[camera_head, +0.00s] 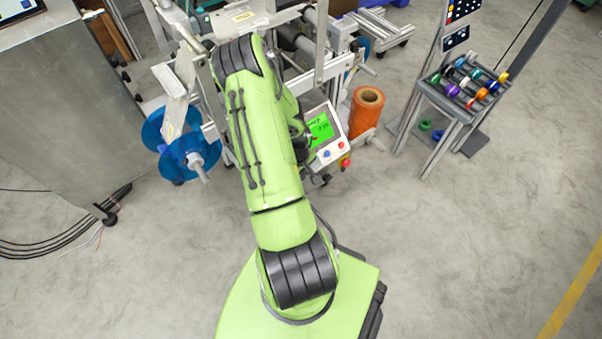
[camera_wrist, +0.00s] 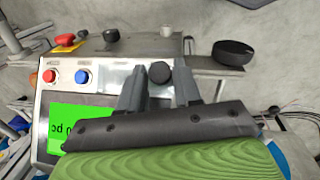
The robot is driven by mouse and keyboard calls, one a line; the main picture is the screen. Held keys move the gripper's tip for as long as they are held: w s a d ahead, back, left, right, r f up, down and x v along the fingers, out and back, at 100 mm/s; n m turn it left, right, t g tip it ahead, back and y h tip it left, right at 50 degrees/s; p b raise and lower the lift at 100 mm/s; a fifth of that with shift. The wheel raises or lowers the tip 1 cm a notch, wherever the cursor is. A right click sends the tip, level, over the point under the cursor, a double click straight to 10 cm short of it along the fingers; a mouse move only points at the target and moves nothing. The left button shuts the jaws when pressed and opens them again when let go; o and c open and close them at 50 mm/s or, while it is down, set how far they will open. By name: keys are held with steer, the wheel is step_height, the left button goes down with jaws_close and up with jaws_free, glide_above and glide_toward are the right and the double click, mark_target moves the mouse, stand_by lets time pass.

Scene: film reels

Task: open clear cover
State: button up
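I cannot make out a clear cover for certain in either view. In the wrist view my gripper (camera_wrist: 162,80) has its two grey fingers spread apart over the edge of a metal panel (camera_wrist: 108,76). A small dark round knob (camera_wrist: 158,72) shows between the fingertips; I cannot tell whether it touches them. Nothing is clearly gripped. In the head view my green arm reaches over the machine (camera_head: 318,74) and hides the gripper and part of the machine.
The control box (camera_head: 325,135) has a lit green screen and buttons; its red button (camera_wrist: 66,39) shows in the wrist view. Blue reels (camera_head: 188,153) stand left, an orange roll (camera_head: 366,112) right. A rack (camera_head: 448,105) of coloured spools stands farther right.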

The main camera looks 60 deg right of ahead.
jaws_close()
steer(key=shift+w+d+r+p, duration=0.35)
steer(key=shift+w+r+p, duration=0.1)
steer(key=shift+w+r, duration=0.3)
steer(key=shift+w+d+r+p, duration=0.4)
steer(key=shift+w+r, duration=0.2)
steer(key=shift+r, duration=0.2)
steer(key=shift+o, duration=2.2)
jaws_free()
steer(key=shift+a, duration=0.1)
step_height(320, 180, up, 16)
steer(key=a+p, duration=0.2)
steer(key=p, duration=0.3)
steer(key=shift+w+f, duration=0.25)
steer(key=shift+w, duration=0.05)
